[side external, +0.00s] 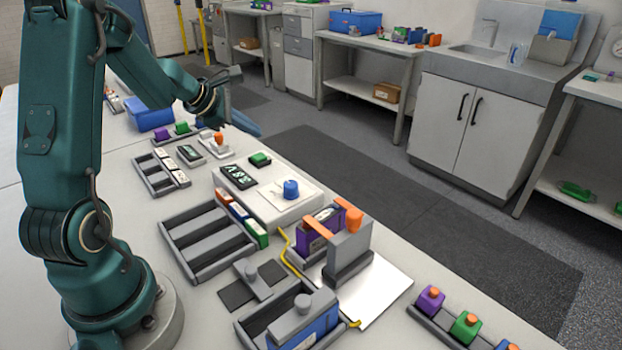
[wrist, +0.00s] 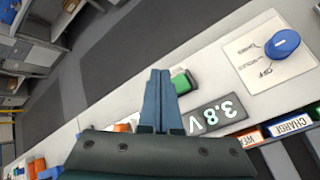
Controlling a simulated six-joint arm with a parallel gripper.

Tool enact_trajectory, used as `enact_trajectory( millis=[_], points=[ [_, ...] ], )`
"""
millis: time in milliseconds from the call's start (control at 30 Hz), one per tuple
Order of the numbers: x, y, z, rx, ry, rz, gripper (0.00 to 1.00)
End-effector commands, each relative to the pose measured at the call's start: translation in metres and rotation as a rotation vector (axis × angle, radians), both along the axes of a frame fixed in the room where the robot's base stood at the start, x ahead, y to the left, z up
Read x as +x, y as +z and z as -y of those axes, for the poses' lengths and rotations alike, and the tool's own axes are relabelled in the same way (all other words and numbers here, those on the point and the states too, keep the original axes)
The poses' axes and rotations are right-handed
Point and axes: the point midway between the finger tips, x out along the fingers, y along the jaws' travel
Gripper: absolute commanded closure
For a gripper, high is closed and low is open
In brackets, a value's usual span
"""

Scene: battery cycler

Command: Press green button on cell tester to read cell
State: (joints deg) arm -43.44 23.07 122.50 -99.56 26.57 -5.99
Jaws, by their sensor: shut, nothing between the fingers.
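The green button (side external: 260,158) sits at the far end of a white box (side external: 285,212), which looks like the cell tester. It also shows in the wrist view (wrist: 186,82), just right of my fingers and partly hidden by them. The black display (side external: 236,175) beside it reads 3.8 V in the wrist view (wrist: 218,114). My gripper (side external: 256,133) is shut and empty, up and behind the button in the side view. Its fingertips (wrist: 160,72) appear beside the button in the wrist view; in the side view they look clear of it.
A blue knob (side external: 291,189) stands on the same box, near an OFF mark. Labelled trays (side external: 205,240), one marked CHARGE, lie beside it. A small stand with an orange top (side external: 218,139) and a small dark display (side external: 189,152) are close to the arm.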

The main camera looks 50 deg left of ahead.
Motion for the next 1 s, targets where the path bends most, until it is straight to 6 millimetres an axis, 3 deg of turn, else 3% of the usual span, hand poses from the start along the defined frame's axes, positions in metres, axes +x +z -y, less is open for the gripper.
enact_trajectory(
  millis=[233,833,933,1000],
  points=[
    [0.000,0.017,0.000,0.002,0.002,0.001,1.00],
    [0.000,0.017,0.000,0.000,0.001,-0.002,1.00],
    [0.004,0.021,0.007,0.007,-0.021,0.006,1.00],
    [0.013,0.037,0.020,0.034,-0.060,0.034,1.00]
  ],
)
